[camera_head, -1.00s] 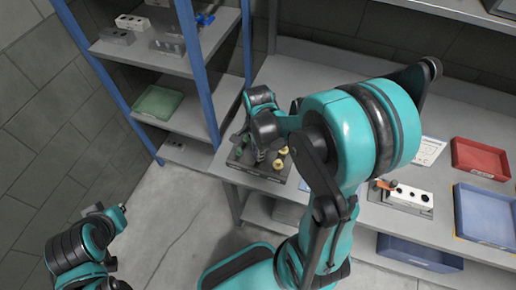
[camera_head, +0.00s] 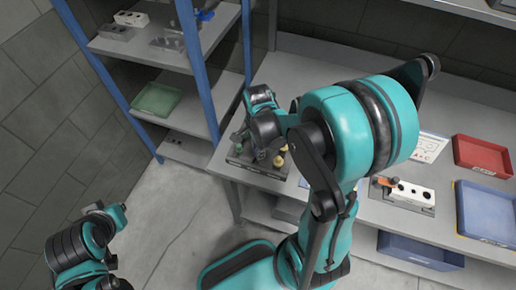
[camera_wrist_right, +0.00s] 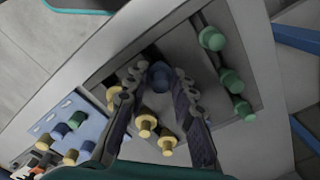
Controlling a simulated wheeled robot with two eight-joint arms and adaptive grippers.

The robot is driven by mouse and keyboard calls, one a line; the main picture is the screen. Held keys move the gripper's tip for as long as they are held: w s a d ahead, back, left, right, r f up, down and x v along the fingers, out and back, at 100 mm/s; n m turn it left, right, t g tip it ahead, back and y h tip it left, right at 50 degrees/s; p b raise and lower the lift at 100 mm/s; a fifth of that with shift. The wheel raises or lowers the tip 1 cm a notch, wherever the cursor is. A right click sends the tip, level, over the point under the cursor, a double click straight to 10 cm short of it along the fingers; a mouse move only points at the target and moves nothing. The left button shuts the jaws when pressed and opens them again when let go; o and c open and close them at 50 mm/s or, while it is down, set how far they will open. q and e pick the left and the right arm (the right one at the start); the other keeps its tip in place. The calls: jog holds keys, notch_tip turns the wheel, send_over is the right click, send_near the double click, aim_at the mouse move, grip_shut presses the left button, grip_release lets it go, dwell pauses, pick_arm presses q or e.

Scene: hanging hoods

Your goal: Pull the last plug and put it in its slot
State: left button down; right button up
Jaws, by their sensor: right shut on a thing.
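My right gripper (camera_wrist_right: 159,78) is over a dark plug tray (camera_head: 235,163), pointing down into it. In the right wrist view its two fingers stand on either side of a blue plug (camera_wrist_right: 160,76), shut on it. The plug's lower end is hard to see, so I cannot tell whether it is still seated. Yellow plugs (camera_wrist_right: 146,125) stand in the tray beside the fingers, and green plugs (camera_wrist_right: 232,81) stand in a row to the right.
A pale blue board (camera_wrist_right: 77,113) with several coloured plugs lies beside the tray. Along the bench are a white block (camera_head: 412,193) with holes, a red tray (camera_head: 481,155) and a blue tray (camera_head: 487,212). A blue-posted shelf (camera_head: 190,70) stands close at left.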

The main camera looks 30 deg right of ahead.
jog(key=shift+f+b, duration=0.9)
jog(key=shift+f, duration=0.05)
dwell(0.5)
jog(key=o, duration=0.9)
jog(key=shift+o, duration=0.2)
jog(key=shift+r, duration=0.1)
notch_tip(320, 180, up, 12)
jog(key=shift+f, duration=0.1)
jog(key=shift+a, duration=0.1)
